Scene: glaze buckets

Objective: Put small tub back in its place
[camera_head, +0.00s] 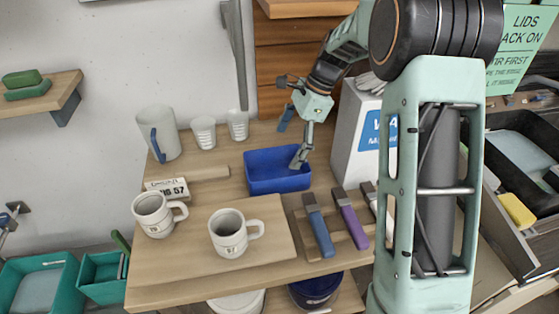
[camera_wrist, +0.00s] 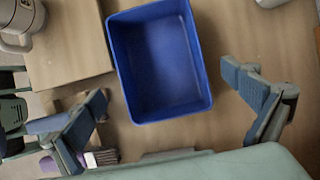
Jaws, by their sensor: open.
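The small tub is a blue, open, empty rectangular tub (camera_head: 278,181) standing upright on the wooden table. In the wrist view the tub (camera_wrist: 122,62) lies in the upper middle, and its inside is bare. My gripper (camera_head: 292,140) is over the tub's back right part, with its fingers spread. In the wrist view my gripper (camera_wrist: 166,95) has one finger to the left of the tub and one to the right, with gaps to both walls. I cannot tell the exact height of the fingertips against the rim.
Two printed mugs (camera_head: 229,234) (camera_head: 152,214) stand front left, one on a raised board. Brushes (camera_head: 319,229) lie on a wooden rack at front right. A white box (camera_head: 352,140) stands close right of the tub. A pitcher (camera_head: 160,133) and cups (camera_head: 203,133) are behind left.

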